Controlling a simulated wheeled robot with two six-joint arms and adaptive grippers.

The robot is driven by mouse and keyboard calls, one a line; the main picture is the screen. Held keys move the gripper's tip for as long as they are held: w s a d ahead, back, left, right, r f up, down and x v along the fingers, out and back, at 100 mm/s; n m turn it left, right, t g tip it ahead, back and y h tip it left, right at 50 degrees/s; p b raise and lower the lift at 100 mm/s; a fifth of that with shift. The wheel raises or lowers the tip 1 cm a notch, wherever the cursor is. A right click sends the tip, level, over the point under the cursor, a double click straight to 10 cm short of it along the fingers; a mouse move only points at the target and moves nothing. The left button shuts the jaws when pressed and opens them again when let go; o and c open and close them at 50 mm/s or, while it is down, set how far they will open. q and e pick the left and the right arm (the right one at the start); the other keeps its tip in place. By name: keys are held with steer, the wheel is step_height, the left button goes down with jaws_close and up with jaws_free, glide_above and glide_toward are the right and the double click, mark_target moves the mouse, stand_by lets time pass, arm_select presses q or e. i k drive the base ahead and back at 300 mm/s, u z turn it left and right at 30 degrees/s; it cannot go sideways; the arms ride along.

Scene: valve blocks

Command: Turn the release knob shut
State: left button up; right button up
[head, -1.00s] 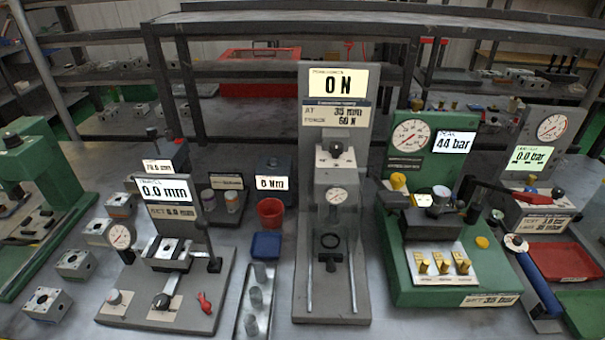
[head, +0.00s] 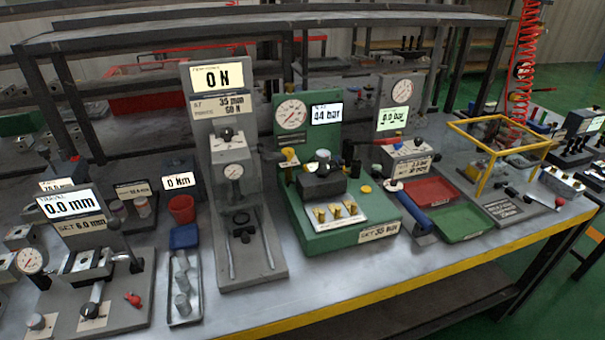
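No part labelled as the release knob can be read. The green test station (head: 310,243) stands at the table's middle with a round gauge (head: 291,115) and a display (head: 326,114) reading 44 bar. It carries a dark valve block (head: 322,185) with a pale-topped knob (head: 322,157), and a yellow knob (head: 289,154) stands behind left. To its right, a grey unit (head: 408,160) has a black knob (head: 420,142) on top, with a gauge (head: 402,91) and a bar display (head: 392,119) behind. Whether any knob is open or shut cannot be told. Neither gripper is in view.
A red tray (head: 432,190), a green tray (head: 460,223) and a blue cylindrical handle (head: 408,213) lie right of the station. A force press (head: 236,255) stands left of it. A yellow frame (head: 505,130) stands farther right. The table's yellow front edge (head: 420,270) is clear.

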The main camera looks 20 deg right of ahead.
mark_target(289, 153)
steer(key=k, duration=0.5)
steer(key=z, duration=1.45)
steer(key=i, duration=0.5)
